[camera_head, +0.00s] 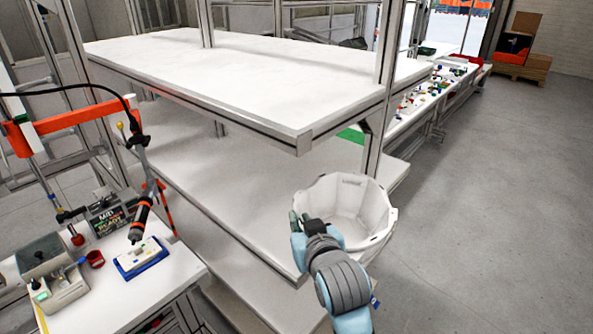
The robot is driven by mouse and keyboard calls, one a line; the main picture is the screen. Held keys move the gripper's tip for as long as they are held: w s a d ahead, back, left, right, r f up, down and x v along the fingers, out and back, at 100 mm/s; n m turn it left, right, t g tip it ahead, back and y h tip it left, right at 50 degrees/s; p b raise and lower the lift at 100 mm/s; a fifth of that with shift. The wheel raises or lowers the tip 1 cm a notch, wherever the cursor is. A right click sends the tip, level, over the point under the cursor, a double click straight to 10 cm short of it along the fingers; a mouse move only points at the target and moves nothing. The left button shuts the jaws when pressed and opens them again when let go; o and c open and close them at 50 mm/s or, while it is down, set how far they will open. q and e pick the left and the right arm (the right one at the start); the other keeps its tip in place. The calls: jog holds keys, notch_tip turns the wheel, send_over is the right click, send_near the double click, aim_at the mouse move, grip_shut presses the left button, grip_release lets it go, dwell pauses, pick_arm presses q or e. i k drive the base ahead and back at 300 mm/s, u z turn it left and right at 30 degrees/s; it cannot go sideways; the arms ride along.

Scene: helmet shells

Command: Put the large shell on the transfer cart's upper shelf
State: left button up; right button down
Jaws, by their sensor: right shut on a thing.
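A white, hollow, bowl-like shell (352,205) is in the right-centre of the head view, with its open side facing up. My right gripper (299,222) is shut on the shell at its near left rim; my own wrist hides part of the shell's near side. The shell appears at the right end of a framed unit with several white shelves, which looks like the transfer cart. Its upper shelf (240,75) is bare and lies above and left of the shell. The shelf below (215,165) is also bare. My left gripper is not in view.
A workbench (130,300) at the lower left holds a blue-and-white device (141,257), a red cup (95,259) and a hanging tool (141,217). Metal uprights (381,85) rise at the shelf edge. The grey floor (480,230) on the right is clear.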

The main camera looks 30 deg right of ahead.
aim_at(317, 175)
jog(key=z, duration=0.05)
jog(key=i, duration=1.2)
jog(key=z, duration=0.3)
